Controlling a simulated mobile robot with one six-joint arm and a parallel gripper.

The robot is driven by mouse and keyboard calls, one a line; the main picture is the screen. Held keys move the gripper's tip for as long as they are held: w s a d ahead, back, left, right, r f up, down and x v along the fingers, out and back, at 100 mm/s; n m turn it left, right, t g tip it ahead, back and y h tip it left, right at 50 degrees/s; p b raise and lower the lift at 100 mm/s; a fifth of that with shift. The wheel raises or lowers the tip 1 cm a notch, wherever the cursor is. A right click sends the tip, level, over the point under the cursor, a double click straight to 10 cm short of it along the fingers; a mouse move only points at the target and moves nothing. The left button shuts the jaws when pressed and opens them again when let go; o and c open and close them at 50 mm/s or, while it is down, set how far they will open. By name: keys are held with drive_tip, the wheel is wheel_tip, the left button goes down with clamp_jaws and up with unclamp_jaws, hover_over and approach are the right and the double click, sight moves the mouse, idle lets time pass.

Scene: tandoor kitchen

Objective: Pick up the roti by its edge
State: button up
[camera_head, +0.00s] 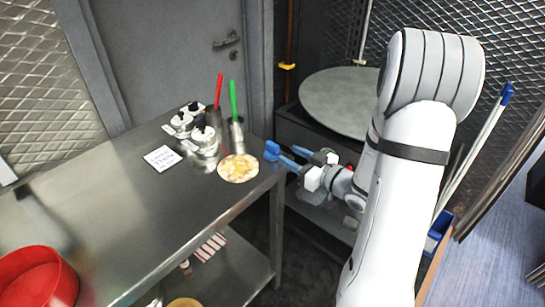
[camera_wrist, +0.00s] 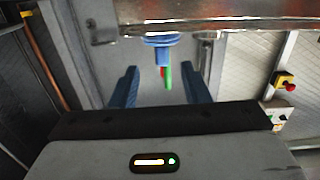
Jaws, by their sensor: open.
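The roti (camera_head: 238,168) is a round, pale yellow flatbread with browned patches. It lies flat near the right end of the steel table (camera_head: 120,215) in the head view. My gripper (camera_head: 284,154) is just right of the roti, at the table's end, with its blue fingers pointing left towards it. It is open, with a gap between the fingers in the wrist view (camera_wrist: 161,75). No contact with the roti shows. A small blue piece (camera_head: 271,150) is by the fingertips; a blue piece (camera_wrist: 160,42) also shows ahead in the wrist view. I cannot clearly make out the roti there.
Steel pots with a red handle (camera_head: 218,90) and a green handle (camera_head: 233,100) stand behind the roti. Lidded containers (camera_head: 204,139) and a white card (camera_head: 162,158) are left of it. A red bowl (camera_head: 38,279) is front left. A round grey lid (camera_head: 340,101) is behind my arm.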

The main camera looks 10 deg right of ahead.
sight(278, 148)
drive_tip(key=shift+s+a+f+y, duration=0.1)
drive_tip(key=shift+f+y, duration=0.05)
drive_tip(key=shift+y, duration=0.15)
drive_tip(key=shift+w+a, duration=0.2)
drive_tip(key=x, duration=0.4)
drive_tip(key=p+x, duration=0.1)
drive_tip(key=x, duration=0.2)
drive_tip(key=shift+w+r, duration=0.1)
drive_tip(key=shift+r, duration=0.25)
clamp_jaws()
